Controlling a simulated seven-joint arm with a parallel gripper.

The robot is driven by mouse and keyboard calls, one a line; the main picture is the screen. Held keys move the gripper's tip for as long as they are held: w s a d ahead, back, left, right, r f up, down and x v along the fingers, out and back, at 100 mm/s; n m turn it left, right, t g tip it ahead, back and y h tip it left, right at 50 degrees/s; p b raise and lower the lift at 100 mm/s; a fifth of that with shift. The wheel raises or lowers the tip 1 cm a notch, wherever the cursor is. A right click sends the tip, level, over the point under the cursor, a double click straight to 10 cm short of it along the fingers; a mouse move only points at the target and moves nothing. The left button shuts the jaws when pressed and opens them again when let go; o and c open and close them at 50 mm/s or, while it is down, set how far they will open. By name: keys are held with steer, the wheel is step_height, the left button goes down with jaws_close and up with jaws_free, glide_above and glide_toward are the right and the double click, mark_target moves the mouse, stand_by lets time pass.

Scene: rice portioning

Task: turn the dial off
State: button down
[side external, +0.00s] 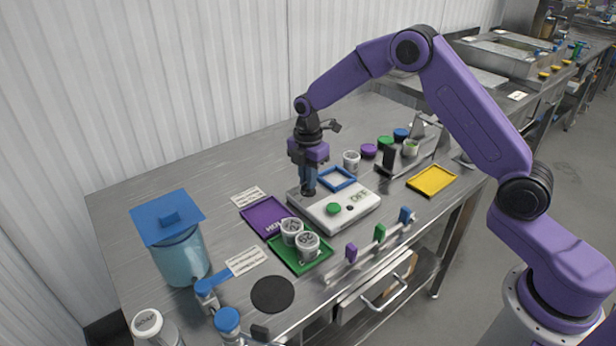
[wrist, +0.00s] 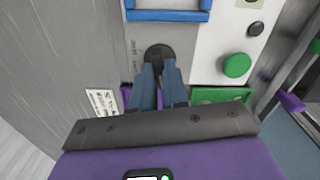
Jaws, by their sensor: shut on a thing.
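The dial (wrist: 159,52) is a dark round knob on the grey strip beside the white panel of a box-like device (side external: 356,220). My gripper (side external: 308,190) points straight down at the left end of the device. In the wrist view its blue fingers (wrist: 158,72) are closed in on the dial, one on each side. The fingers hide part of the dial, and I cannot read which way it is turned. The device also carries a green button (side external: 334,209), which shows in the wrist view too (wrist: 237,65), a small dark button (side external: 350,208) and lettering that seems to read OFF (side external: 359,196).
A blue frame (side external: 351,185) lies on the device close to my gripper. Purple (side external: 250,209) and green trays (side external: 287,265) with two tubs (side external: 307,247) stand in front. A yellow tray (side external: 449,181) lies right. A blue-lidded container (side external: 180,258) stands left. The table's back left is clear.

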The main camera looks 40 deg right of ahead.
steer(key=shift+n, duration=0.8)
steer(key=c, duration=1.1)
jaws_free()
steer(key=shift+c, duration=0.2)
step_height(320, 180, up, 18)
steer(key=shift+f, duration=0.25)
